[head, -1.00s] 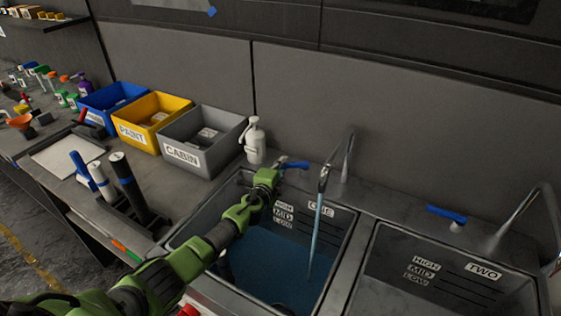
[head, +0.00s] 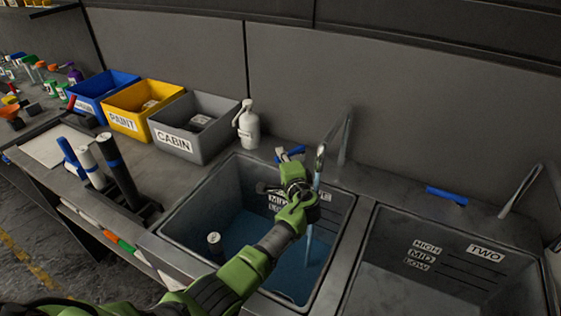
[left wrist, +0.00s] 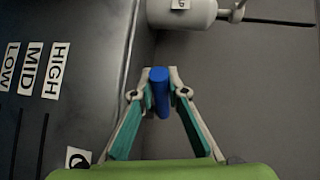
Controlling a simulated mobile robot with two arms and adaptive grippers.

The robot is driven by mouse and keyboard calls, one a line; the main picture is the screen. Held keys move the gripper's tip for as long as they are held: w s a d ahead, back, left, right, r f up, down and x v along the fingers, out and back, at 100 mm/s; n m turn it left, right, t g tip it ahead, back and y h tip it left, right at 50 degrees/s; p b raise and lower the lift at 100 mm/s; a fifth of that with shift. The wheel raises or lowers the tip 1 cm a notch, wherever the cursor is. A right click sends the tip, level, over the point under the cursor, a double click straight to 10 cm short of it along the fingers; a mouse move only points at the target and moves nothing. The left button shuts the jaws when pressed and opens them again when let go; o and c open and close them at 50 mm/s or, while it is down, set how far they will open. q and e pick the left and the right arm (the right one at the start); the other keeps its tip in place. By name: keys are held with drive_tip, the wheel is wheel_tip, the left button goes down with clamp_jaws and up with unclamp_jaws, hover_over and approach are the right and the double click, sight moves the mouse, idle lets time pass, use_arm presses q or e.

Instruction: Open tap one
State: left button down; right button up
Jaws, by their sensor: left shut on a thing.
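Tap one's blue handle (head: 290,153) sits on the back ledge behind the left basin, marked ONE. My left gripper (head: 286,164) is at this handle, and its wrist hides part of the level labels. In the left wrist view the fingertips (left wrist: 160,76) are closed on the blue handle (left wrist: 160,92). Tap one's metal spout (head: 321,158) is just right of the gripper, and a stream of water (head: 309,245) falls from it. Blue water (head: 242,236) stands in basin one (head: 184,222). My right gripper is not in view.
A white pump bottle (head: 249,128) stands close left of the handle; it also shows in the left wrist view (left wrist: 182,13). Basin two (head: 455,285), with its own blue handle (head: 446,195), is to the right. A grey CABIN bin (head: 205,150) is on the left.

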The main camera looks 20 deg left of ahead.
use_arm(q)
drive_tip(key=shift+d+f, duration=0.15)
idle(0.3)
drive_tip(key=c, duration=2)
unclamp_jaws()
drive_tip(key=shift+o, duration=0.2)
drive_tip(key=v, duration=1.2)
